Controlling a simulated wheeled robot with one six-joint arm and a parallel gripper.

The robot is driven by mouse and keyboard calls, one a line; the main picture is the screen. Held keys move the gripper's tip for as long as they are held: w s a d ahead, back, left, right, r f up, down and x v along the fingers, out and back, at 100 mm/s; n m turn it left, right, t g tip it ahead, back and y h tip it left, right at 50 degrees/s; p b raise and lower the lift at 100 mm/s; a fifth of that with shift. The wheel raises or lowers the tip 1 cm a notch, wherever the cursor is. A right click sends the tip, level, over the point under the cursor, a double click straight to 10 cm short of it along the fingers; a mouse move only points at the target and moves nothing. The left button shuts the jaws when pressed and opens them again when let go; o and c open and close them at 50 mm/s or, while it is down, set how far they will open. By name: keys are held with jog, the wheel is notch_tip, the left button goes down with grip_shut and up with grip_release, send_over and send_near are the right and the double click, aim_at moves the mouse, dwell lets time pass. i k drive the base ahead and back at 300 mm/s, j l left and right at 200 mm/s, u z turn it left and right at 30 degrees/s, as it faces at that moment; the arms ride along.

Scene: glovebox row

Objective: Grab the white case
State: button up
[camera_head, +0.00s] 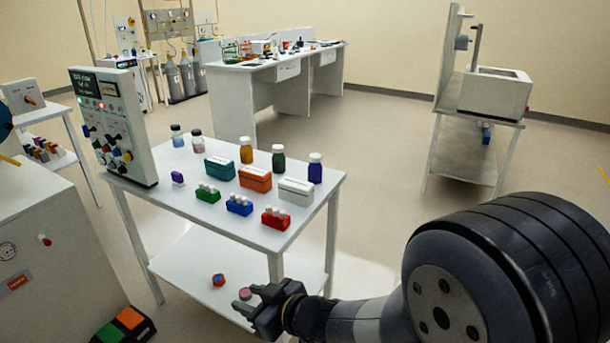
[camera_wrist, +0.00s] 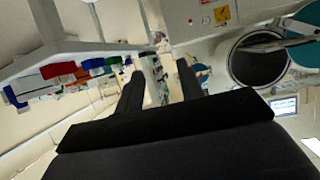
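The white case (camera_head: 296,190) sits on the top of the white table (camera_head: 187,202), near its right front corner. It lies right of the orange case (camera_head: 255,178) and behind the red block with white-capped vials (camera_head: 276,218). My gripper (camera_head: 246,298) is in front of the table, below the level of its top and well apart from the white case. In the wrist view its two fingers (camera_wrist: 160,85) are spread with nothing held between them. I cannot clearly make out the white case in the wrist view.
A dark blue bottle (camera_head: 315,168) stands just behind the white case. Green (camera_head: 207,193) and blue (camera_head: 239,205) vial blocks line the front edge. A control panel box (camera_head: 112,128) stands at the left end. Small round items (camera_head: 218,280) lie on the lower shelf.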

aim_at(299, 192)
jog(key=i+l+u, duration=0.1)
jog(key=i+l, duration=0.6)
jog(key=i+l+u, duration=0.1)
jog(key=i+l, duration=0.55)
jog(key=l, duration=0.15)
